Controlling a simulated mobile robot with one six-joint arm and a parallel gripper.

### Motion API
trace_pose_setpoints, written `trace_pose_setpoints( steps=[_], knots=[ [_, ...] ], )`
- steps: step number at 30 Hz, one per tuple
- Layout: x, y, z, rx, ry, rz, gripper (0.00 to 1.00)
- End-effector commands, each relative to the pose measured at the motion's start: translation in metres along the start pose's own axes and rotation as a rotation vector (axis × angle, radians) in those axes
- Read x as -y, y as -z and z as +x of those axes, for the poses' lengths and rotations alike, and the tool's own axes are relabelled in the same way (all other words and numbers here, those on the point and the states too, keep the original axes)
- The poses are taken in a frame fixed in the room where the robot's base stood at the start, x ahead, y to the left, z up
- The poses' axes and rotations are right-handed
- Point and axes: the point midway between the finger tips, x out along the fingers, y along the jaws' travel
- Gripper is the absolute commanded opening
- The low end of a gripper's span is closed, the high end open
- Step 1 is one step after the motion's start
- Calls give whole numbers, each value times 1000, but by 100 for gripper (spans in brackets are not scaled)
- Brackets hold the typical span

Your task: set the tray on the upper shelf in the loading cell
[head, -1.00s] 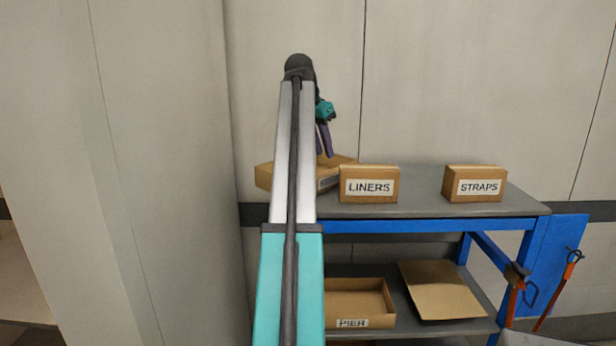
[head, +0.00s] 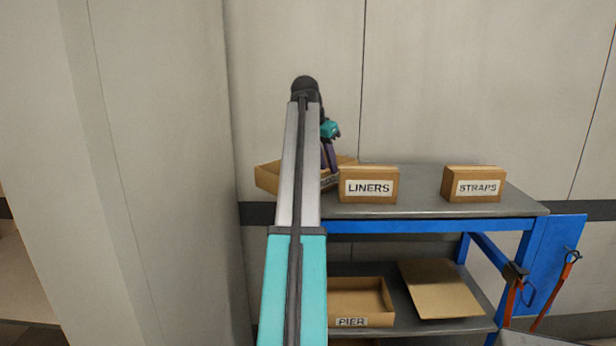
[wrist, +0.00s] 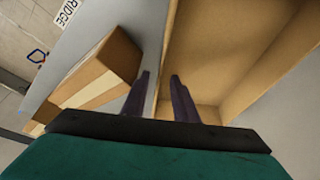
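An open cardboard tray (head: 267,179) is at the back left of the blue bench's upper shelf (head: 430,208), partly hidden by my arm and the LINERS box. A label on its front is only partly visible. My gripper (head: 330,163) points down at the tray's near wall. In the wrist view, my gripper (wrist: 160,95) has its two fingers apart, one on each side of the tray wall (wrist: 168,50), with gaps showing. The tray's inside (wrist: 215,50) looks empty.
The LINERS box (head: 368,186) stands close beside the tray; it is probably the box in the wrist view (wrist: 105,70). The STRAPS box (head: 473,185) is farther right, with clear shelf between. A PIER tray (head: 389,300) and a flat board (head: 440,289) are on the lower shelf.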

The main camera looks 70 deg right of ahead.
Motion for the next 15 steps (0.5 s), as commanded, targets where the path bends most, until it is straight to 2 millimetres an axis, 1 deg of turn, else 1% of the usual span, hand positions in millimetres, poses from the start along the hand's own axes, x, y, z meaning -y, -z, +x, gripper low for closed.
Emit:
trace_pose_setpoints(
  steps=[7, 11, 15],
  knots=[
    [-2, -1, 26, 1, -1, 0, 27],
    [-2, 0, 32, 0, 0, 1, 27],
    [-1, 0, 33, -1, 1, 1, 27]
  ],
)
